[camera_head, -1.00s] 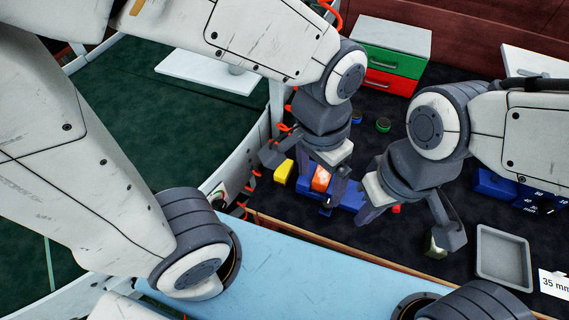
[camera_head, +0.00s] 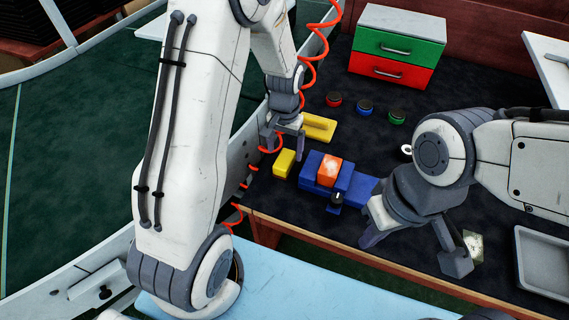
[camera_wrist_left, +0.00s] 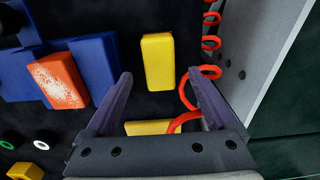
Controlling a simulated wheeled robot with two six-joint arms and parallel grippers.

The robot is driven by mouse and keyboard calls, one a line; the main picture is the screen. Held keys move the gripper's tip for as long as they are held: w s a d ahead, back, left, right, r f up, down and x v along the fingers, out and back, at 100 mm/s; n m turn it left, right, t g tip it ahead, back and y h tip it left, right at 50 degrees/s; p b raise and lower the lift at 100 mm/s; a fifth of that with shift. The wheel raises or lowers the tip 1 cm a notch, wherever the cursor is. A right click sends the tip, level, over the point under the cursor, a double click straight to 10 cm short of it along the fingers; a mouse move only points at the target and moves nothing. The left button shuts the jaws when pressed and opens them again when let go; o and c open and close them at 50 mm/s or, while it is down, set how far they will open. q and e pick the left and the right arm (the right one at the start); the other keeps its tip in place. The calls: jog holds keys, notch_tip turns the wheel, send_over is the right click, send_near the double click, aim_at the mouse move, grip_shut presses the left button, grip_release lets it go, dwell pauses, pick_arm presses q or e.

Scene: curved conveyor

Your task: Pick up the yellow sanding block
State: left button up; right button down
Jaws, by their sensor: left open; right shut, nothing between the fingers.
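The yellow sanding block (camera_head: 284,163) lies on the dark bench near its left edge, left of the blue vise. In the left wrist view the yellow block (camera_wrist_left: 158,61) appears ahead, framed between the fingertips. My left gripper (camera_head: 284,147) is open and empty, just behind the block in the head view; its spread fingers also show in the wrist view (camera_wrist_left: 160,77). No contact with the block is visible. My right gripper (camera_head: 415,250) is shut and empty over the bench, right of the vise.
A second yellow piece (camera_head: 319,127) lies behind the block. An orange block (camera_head: 329,171) sits on the blue vise (camera_head: 310,167). A red coiled hose (camera_wrist_left: 186,93) runs beside my left gripper's right finger.

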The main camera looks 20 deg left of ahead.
aim_at(284, 159)
pick_arm(q)
notch_tip(284, 159, down, 5)
jog(key=shift+s+f, duration=0.15)
grip_shut()
